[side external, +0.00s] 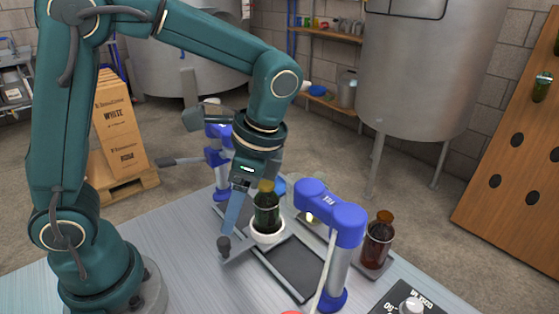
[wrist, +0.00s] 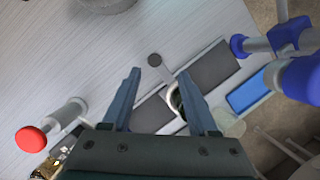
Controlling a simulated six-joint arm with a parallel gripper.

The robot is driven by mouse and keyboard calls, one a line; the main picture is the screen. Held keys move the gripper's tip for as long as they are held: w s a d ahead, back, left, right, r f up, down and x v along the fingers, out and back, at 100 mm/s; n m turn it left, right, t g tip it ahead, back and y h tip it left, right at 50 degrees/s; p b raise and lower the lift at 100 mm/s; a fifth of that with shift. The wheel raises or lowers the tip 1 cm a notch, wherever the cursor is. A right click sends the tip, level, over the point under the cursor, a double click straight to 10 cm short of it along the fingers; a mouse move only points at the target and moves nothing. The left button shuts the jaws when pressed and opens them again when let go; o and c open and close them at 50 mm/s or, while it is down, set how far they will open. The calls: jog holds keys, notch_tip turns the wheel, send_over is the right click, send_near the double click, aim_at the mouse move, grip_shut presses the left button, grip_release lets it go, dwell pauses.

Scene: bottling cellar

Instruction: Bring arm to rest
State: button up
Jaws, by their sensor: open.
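My gripper (side external: 243,205) is low over the metal table (side external: 180,255), pointing down. In the wrist view its two fingers stand wide apart with nothing gripped (wrist: 158,74). A green bottle (side external: 267,208) with a yellowish top stands upright in a white ring (side external: 267,236), right of the visible finger in the side view. In the wrist view the ring (wrist: 171,92) shows close to the right finger, with the dark bottle partly hidden. I cannot tell whether a finger touches the bottle.
A blue-topped post (side external: 345,222) stands right of the bottle, with another blue fixture (side external: 218,150) behind. A brown bottle (side external: 378,240) stands on a pad further right. Dark mats (side external: 297,268) lie on the table. A red knob (wrist: 30,139) sticks up in the wrist view.

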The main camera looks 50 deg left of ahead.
jog(key=s+r+n+t+h, duration=0.3)
jog(key=s+r+n+t, duration=0.1)
jog(key=n+t, duration=0.4)
jog(key=shift+s+r+n, duration=0.25)
jog(key=shift+r+n, duration=0.05)
jog(key=shift+r, duration=0.1)
